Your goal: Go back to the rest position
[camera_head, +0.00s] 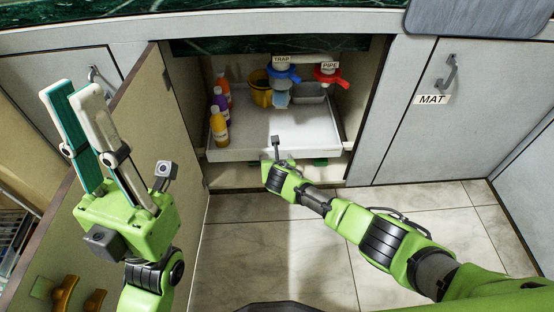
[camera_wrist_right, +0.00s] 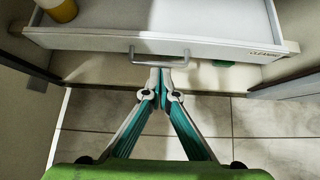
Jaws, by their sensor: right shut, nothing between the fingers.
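My left gripper (camera_head: 72,88) is raised at the left of the head view, in front of the open cabinet door. Its two long fingers stand apart with nothing between them. My right arm reaches in from the lower right to the front of the white drawer (camera_head: 250,153). The fingers of my right gripper (camera_wrist_right: 161,72) show in the right wrist view, their tips together and empty. They are just below the drawer's metal handle (camera_wrist_right: 160,63); I cannot tell whether they touch it. In the head view the right fingers are mostly hidden.
Valves labelled TRAP (camera_head: 282,75) and PIPE (camera_head: 327,76) hang above. The open cabinet door (camera_head: 140,120) is close to my left arm. Tiled floor (camera_head: 300,255) is clear.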

